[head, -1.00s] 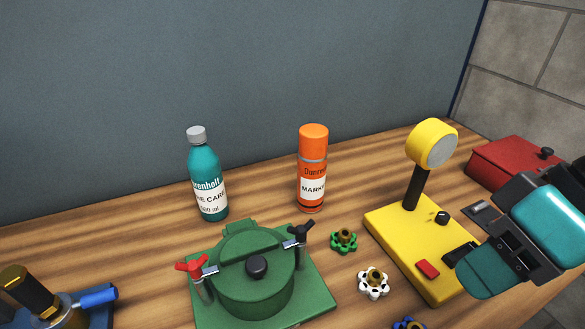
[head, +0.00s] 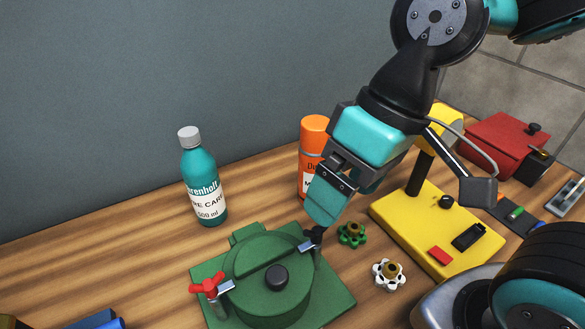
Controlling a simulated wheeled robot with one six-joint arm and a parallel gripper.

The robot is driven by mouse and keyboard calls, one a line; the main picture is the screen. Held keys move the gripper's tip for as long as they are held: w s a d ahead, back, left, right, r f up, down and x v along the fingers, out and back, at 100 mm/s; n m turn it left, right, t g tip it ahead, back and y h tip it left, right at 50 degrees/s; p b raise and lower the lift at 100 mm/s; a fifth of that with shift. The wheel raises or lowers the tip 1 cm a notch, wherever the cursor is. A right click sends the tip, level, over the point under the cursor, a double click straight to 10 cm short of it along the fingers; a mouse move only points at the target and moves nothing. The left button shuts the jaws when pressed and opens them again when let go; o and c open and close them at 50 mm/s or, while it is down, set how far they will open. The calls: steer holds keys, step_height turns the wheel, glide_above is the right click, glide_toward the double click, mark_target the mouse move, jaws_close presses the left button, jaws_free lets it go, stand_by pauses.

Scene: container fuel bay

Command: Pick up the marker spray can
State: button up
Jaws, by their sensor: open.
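The marker spray can (head: 312,137) is orange with an orange cap and a white label. It stands upright on the wooden bench near the back wall in the head view. My gripper (head: 328,208) is in front of it and hides its right side and lower part. The gripper is open and points down and to the left, with its near teal finger in plain view and the other partly hidden. I cannot tell how far the fingers are from the can.
A teal bottle (head: 203,180) stands to the left. A green lidded housing (head: 265,285) with red and black wing handles sits in front. Green (head: 352,233) and white (head: 388,275) knobs, a yellow device (head: 450,225) and a red box (head: 505,140) are at right.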

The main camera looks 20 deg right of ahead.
steer(key=w+d+r+m+h+p, duration=0.2)
steer(key=w+r+m+p, duration=0.6)
steer(key=m, duration=0.5)
steer(key=m+h+p, duration=0.2)
steer(key=m, duration=1.3)
glide_toward(317, 124)
step_height(317, 124, down, 8)
steer(key=shift+f+p, duration=0.1)
steer(key=shift+p, duration=1.15)
steer(key=shift+w+f+p, duration=0.2)
steer(key=shift+f+p, duration=0.35)
steer(key=shift+f, duration=0.8)
steer(key=shift+w+f+p, duration=0.15)
steer(key=shift+f+p, duration=0.35)
steer(key=shift+f, duration=0.8)
steer(key=shift+c, duration=0.3)
steer(key=c, duration=1.4)
jaws_close()
steer(key=shift+r, duration=0.15)
